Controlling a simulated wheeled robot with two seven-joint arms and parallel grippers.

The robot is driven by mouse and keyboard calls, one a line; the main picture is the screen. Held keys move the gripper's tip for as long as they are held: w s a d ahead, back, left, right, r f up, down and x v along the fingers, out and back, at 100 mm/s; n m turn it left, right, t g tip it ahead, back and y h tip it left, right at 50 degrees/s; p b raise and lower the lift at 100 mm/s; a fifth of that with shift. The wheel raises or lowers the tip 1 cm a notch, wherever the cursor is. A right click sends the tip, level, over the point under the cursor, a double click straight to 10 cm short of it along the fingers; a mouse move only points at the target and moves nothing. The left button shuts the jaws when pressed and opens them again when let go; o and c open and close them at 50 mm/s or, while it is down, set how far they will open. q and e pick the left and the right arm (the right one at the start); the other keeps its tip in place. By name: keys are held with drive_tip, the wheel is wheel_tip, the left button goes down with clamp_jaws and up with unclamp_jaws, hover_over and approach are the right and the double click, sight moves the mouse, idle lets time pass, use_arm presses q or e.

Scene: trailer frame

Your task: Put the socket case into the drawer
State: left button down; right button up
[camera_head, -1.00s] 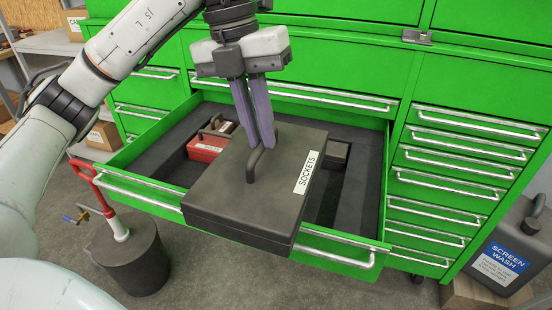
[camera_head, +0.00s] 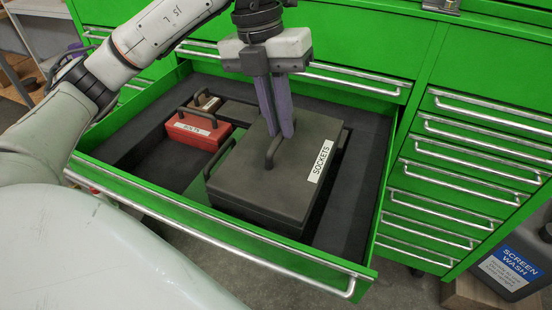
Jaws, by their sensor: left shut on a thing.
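The dark grey socket case (camera_head: 240,185), labelled "SOCKETS", is level inside the outline of the open green drawer (camera_head: 215,232). Its near side lies behind the drawer front, over the right part of the dark insert. I cannot tell whether it rests on the drawer floor. My left gripper (camera_head: 282,130) reaches down from above, its purple-grey fingers shut on the handle (camera_head: 272,152) on the lid. My right gripper is not in view.
A red case (camera_head: 198,132) with a handle sits in the drawer left of the socket case, with a smaller case (camera_head: 204,103) behind it. Closed drawers (camera_head: 470,150) flank the right. A screen wash container (camera_head: 515,265) stands at lower right.

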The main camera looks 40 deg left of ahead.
sight(279, 161)
use_arm(q)
wheel_tip(279, 161, down, 10)
drive_tip(key=shift+w+r, duration=0.1)
drive_tip(key=c, duration=1.8)
unclamp_jaws()
drive_tip(key=r, duration=0.4)
drive_tip(key=a+r, duration=0.1)
drive_tip(key=r, duration=0.2)
drive_tip(key=a+r, duration=0.1)
drive_tip(key=r, duration=0.3)
drive_tip(key=shift+s+a+r, duration=0.15)
drive_tip(key=shift+s+r, duration=0.2)
